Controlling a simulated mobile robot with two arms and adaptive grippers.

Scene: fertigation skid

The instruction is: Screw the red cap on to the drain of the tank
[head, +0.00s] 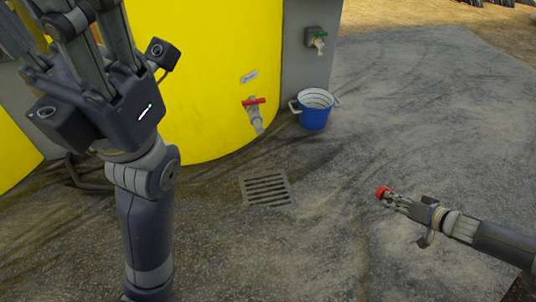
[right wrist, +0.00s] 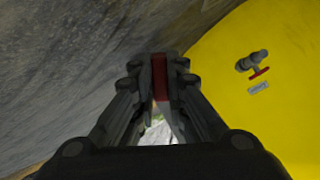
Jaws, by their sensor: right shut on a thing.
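The yellow tank (head: 215,60) stands at the upper left of the head view. Its drain (head: 256,115), a grey spout with a red lever, sticks out low on its side and shows no cap; it also shows in the right wrist view (right wrist: 252,60). My right gripper (head: 385,196) is shut on the red cap (head: 381,191), held well right of the drain and apart from it. The cap shows edge-on between the fingers (right wrist: 158,82) in the right wrist view. My left gripper (head: 75,15) is raised large at upper left, its fingertips cut off by the frame.
A floor grate (head: 265,190) lies in front of the tank. The ground on the right is open.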

